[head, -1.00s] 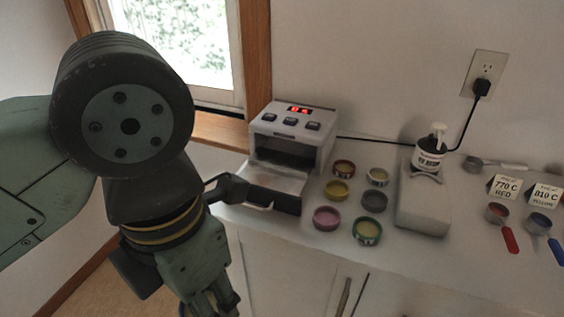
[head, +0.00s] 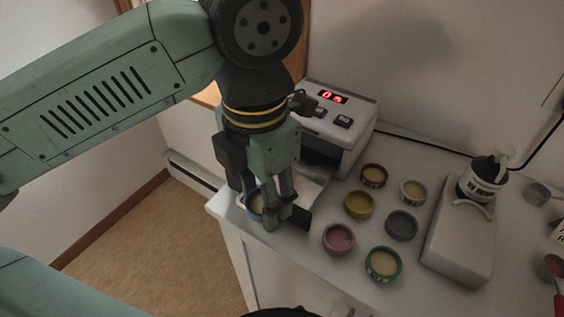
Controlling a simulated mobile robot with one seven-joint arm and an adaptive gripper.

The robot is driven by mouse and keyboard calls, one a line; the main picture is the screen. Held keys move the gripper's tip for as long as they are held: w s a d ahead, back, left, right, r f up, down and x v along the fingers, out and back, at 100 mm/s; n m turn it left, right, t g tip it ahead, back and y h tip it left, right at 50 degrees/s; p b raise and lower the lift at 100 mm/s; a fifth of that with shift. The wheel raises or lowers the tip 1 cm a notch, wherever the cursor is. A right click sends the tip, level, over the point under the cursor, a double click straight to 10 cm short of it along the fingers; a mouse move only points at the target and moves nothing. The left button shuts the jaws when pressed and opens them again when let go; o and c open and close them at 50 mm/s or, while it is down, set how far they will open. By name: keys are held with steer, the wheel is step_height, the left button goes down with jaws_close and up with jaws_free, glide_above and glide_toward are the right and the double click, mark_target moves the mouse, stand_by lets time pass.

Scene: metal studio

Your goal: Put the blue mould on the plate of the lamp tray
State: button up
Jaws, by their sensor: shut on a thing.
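The blue mould (head: 255,207) is a small round cup with a blue wall and pale yellow contents. It is held upright between the fingers of my gripper (head: 264,211), which hide part of it. The lamp (head: 343,112) is a white box with a lit red display. Its tray (head: 313,190) is pulled out at the front, with a light plate and a dark front edge. My gripper and the mould overlap the tray's left side in the head view. I cannot tell whether the mould touches anything below.
Several other moulds stand right of the tray, including a pink one (head: 339,239), a yellow one (head: 359,204) and a green one (head: 383,264). The counter's left edge is close to my gripper.

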steer(key=w, duration=0.2)
steer(key=w+d+p, duration=0.1)
steer(key=w, duration=0.2)
steer(key=w+d, duration=0.1)
steer(key=w, duration=0.2)
steer(key=shift+w+d+f+p, duration=0.2)
steer(key=shift+f+p, duration=0.15)
steer(key=shift+p, duration=0.05)
steer(key=shift+w+f, duration=0.1)
steer(key=shift+w, duration=0.05)
step_height(320, 180, down, 3)
steer(key=shift+r+p, duration=0.1)
steer(key=shift+p, duration=0.5)
steer(key=shift+f, duration=0.35)
steer(key=shift+f, duration=0.1)
steer(key=shift+f+b, duration=0.1)
steer(key=shift+b, duration=0.25)
steer(key=o, duration=0.9)
step_height(320, 180, up, 12)
steer(key=b, duration=0.1)
steer(key=shift+r, duration=0.25)
